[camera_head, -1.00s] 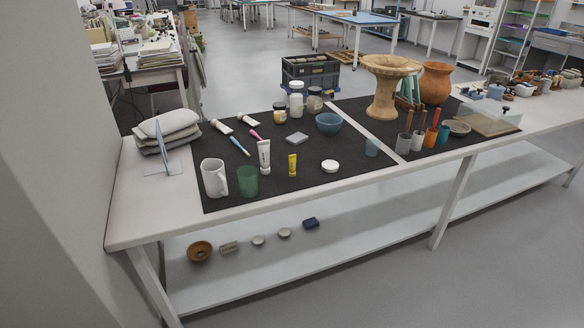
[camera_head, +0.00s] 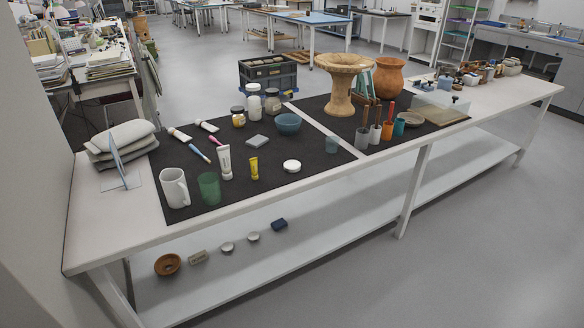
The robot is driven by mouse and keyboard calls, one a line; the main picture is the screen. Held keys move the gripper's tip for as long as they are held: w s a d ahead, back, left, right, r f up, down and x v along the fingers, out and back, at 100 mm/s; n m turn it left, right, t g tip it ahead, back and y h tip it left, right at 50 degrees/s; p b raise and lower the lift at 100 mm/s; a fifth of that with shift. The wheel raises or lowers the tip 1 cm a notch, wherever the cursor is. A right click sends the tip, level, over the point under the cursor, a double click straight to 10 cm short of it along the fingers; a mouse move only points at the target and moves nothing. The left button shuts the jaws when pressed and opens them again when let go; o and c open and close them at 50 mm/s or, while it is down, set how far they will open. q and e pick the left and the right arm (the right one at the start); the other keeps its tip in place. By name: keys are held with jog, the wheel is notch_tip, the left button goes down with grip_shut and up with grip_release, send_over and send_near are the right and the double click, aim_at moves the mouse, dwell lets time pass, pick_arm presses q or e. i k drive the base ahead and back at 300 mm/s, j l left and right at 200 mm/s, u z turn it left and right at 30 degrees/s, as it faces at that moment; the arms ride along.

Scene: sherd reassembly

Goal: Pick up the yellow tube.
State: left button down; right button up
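The yellow tube (camera_head: 254,168) is small and stands upright on the black mat (camera_head: 225,189) near the table's front edge. Neither of my grippers is in view.
A white mug (camera_head: 174,188) and a green cup (camera_head: 208,189) stand left of the tube. A blue bowl (camera_head: 288,123) and several jars are behind it. A tall clay stand (camera_head: 341,82) is further right. The floor before the table (camera_head: 487,150) is clear.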

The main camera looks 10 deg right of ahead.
aim_at(253, 162)
jog(key=i+l+u, duration=0.2)
jog(key=u, duration=0.15)
jog(key=i+l+u, duration=0.45)
jog(key=l+u, duration=0.15)
jog(key=u, duration=0.15)
